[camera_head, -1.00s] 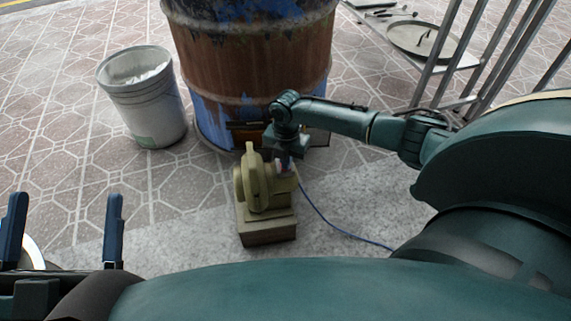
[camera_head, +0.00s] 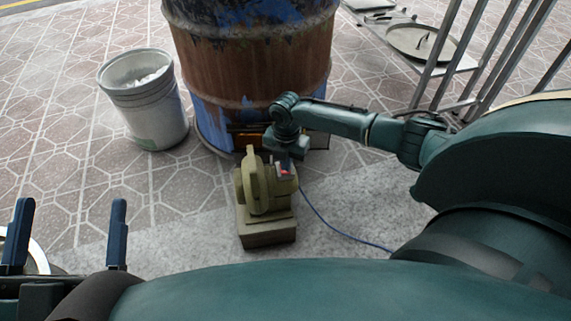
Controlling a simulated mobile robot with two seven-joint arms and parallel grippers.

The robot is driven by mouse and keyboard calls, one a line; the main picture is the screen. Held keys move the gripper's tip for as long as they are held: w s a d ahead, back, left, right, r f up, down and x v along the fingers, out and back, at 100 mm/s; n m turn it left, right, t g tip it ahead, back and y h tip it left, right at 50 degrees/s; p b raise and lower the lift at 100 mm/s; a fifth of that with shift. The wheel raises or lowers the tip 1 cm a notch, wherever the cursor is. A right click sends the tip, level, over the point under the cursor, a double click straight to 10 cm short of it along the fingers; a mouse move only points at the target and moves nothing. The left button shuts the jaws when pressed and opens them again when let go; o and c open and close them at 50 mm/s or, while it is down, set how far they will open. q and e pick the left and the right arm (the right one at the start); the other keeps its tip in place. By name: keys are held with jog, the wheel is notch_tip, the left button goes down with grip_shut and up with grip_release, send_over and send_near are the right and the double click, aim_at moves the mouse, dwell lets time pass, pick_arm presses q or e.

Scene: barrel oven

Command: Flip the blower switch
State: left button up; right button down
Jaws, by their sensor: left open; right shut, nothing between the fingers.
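The olive-yellow blower (camera_head: 264,192) stands on its box-shaped base on the pavement in front of the barrel. Its switch (camera_head: 285,172) shows a lit red spot on the upper right side of the blower. My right gripper (camera_head: 288,158) is directly at the switch; its fingers are shut, empty and mostly hidden by its own wrist. I cannot tell whether it touches the switch. My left gripper (camera_head: 71,203) is open and empty at the lower left, well away from the blower.
The rusty blue barrel oven (camera_head: 250,70) stands behind the blower, with an orange glow in its low opening (camera_head: 249,139). A grey bucket (camera_head: 146,103) stands to its left. A metal rack (camera_head: 455,60) is at upper right. A blue cable (camera_head: 335,222) runs right from the blower.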

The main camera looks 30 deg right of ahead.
jog(key=shift+r+p, duration=0.5)
jog(key=shift+r, duration=0.15)
notch_tip(320, 180, up, 3)
jog(key=p, duration=0.3)
jog(key=shift+r+p, duration=0.55)
jog(key=shift+p, duration=0.15)
pick_arm(q)
jog(key=shift+s+a+f+n+g+y, duration=0.15)
jog(key=shift+s+f+g+y, duration=0.15)
jog(key=shift+f+y, duration=0.3)
jog(key=shift+s+a+f+n+g+y, duration=0.1)
jog(key=shift+s+f+n+g+y, duration=0.05)
jog(key=shift+f+g+y, duration=0.35)
pick_arm(e)
jog(key=shift+r, duration=0.15)
pick_arm(q)
jog(key=shift+s, duration=0.1)
pick_arm(e)
jog(key=shift+s, duration=0.1)
